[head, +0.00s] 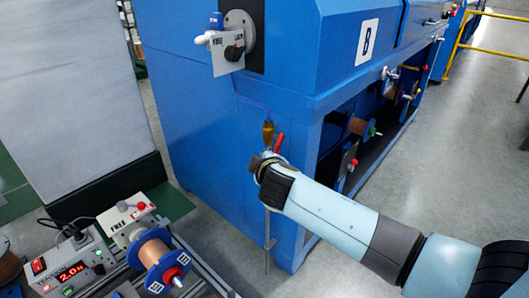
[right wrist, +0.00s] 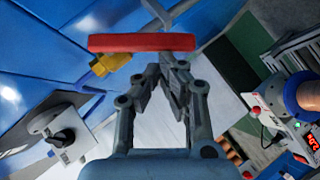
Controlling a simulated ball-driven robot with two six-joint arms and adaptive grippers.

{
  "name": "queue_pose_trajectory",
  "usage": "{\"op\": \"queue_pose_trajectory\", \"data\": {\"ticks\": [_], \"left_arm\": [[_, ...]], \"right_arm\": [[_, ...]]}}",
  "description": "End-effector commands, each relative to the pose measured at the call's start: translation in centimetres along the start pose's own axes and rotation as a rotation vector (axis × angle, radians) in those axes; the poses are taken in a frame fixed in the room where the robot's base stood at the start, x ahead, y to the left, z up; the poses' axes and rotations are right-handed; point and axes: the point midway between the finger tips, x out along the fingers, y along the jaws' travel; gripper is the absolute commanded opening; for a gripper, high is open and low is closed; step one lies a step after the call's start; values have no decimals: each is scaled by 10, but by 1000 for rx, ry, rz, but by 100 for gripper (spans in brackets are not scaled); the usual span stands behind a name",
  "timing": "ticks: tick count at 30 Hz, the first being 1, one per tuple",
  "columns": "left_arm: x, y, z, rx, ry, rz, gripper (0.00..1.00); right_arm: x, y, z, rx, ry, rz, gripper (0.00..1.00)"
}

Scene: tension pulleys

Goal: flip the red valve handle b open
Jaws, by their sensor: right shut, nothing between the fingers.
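The red valve handle b (head: 280,141) sits on a brass valve (head: 268,132) at the corner of the blue machine. In the right wrist view the handle (right wrist: 138,42) lies across the picture as a long red bar, with the brass fitting (right wrist: 110,63) at its left. My right gripper (head: 264,162) is just below and in front of the valve, partly hidden by its own wrist. In the wrist view its fingers (right wrist: 174,62) are shut and empty, close to the handle's right part; I cannot tell whether they touch it. My left gripper is not in view.
The blue machine (head: 200,95) fills the middle. A plate with a black knob (head: 228,52) is mounted on it above left. A spool stand (head: 150,250) and a tension display box (head: 72,268) stand at the lower left. The floor at right is clear.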

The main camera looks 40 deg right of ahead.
Motion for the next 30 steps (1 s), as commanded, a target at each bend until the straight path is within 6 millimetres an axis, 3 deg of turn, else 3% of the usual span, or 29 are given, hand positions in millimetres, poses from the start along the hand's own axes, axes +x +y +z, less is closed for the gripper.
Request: {"op": "queue_pose_trajectory", "data": {"ticks": [1, 8, 12, 23, 30], "left_arm": [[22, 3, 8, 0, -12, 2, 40], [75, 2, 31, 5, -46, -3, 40], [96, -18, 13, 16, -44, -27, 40], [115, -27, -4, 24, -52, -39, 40], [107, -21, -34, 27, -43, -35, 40]], "right_arm": [[7, -15, 9, -33, -4, 27, 0], [18, -22, 20, -191, -4, 182, 0], [24, -24, 26, -280, -3, 270, 0], [31, -17, 32, -385, -1, 383, 0], [34, -16, 34, -382, 0, 381, 0]]}}
